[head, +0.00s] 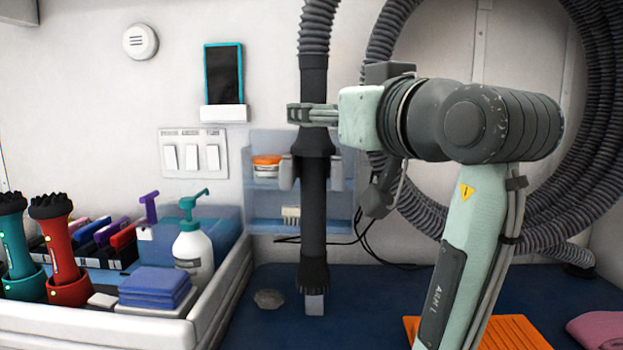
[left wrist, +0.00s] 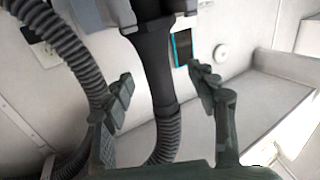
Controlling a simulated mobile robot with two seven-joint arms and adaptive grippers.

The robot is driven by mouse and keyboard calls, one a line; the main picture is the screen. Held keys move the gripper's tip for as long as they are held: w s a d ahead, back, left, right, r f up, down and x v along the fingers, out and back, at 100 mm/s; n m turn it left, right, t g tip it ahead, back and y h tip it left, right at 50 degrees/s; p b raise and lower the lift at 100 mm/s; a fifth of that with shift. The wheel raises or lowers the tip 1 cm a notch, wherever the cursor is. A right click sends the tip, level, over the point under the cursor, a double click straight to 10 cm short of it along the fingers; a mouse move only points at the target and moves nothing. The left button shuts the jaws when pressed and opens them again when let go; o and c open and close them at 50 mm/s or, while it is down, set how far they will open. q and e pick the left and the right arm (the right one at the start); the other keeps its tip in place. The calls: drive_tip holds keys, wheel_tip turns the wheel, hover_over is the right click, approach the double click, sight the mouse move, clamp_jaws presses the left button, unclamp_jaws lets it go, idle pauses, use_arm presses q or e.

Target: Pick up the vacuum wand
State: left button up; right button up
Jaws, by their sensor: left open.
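The vacuum wand (head: 314,205) is a dark upright tube, with a ribbed hose at its top and a pale tip at its lower end. It hangs in a grey wall holder (head: 286,172). My left gripper (head: 311,114) is at the wand's upper part, above the holder, reaching in from the right. In the left wrist view the wand (left wrist: 154,65) passes between the open fingers of the left gripper (left wrist: 163,84), with visible gaps on both sides. My right gripper is not in view.
A coiled ribbed hose (head: 378,45) hangs behind my arm. An orange mat (head: 412,330) lies on the blue counter (head: 370,285).

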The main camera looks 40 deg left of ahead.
use_arm(q)
drive_tip(key=p+x, duration=0.1)
drive_tip(key=x, duration=0.4)
drive_tip(key=shift+w, duration=0.3)
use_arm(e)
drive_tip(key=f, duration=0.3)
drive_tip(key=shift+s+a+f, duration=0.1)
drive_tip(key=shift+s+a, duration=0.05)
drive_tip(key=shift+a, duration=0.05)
use_arm(q)
drive_tip(key=shift+c, duration=0.2)
clamp_jaws()
